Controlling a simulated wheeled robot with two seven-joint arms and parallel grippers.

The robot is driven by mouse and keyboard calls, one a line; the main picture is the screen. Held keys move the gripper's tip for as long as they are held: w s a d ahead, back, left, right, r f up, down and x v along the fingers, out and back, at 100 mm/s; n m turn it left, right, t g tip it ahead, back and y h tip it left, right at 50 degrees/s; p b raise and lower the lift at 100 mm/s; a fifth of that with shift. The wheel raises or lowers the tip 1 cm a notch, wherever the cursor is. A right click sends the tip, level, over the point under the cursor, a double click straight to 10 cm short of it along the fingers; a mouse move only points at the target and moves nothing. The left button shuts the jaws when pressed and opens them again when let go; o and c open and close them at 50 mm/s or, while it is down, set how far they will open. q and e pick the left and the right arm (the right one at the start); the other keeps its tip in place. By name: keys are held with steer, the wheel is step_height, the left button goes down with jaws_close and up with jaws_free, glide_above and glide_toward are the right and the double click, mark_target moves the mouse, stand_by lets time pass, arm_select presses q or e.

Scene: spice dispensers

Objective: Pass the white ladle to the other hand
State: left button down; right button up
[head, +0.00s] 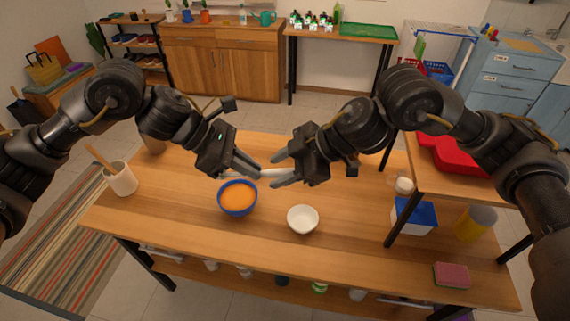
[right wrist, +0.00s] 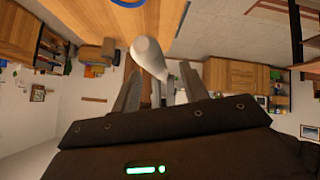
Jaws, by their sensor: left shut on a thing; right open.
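The white ladle (head: 268,173) is above the table between my two grippers, mostly hidden by their fingers. My left gripper (head: 247,170) is shut on it from the left. My right gripper (head: 277,171) faces it from the right, open, with its fingers at either side of the ladle in the head view. In the right wrist view the pale rounded end of the ladle (right wrist: 147,52) shows just past my right fingers (right wrist: 161,84). I cannot tell whether the right fingers touch it.
Below the grippers, a blue bowl with orange contents (head: 237,209) and a white bowl (head: 302,219) stand on the wooden table (head: 190,228). A white utensil crock (head: 120,180) is at the left. A raised shelf (head: 452,183) with a red tray (head: 455,158) is at the right.

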steer(key=c, duration=0.9)
arm_select(q)
steer(key=c, duration=1.4)
jaws_free()
steer(key=shift+c, duration=0.2)
arm_select(e)
jaws_close()
arm_select(q)
steer(key=v, duration=1.2)
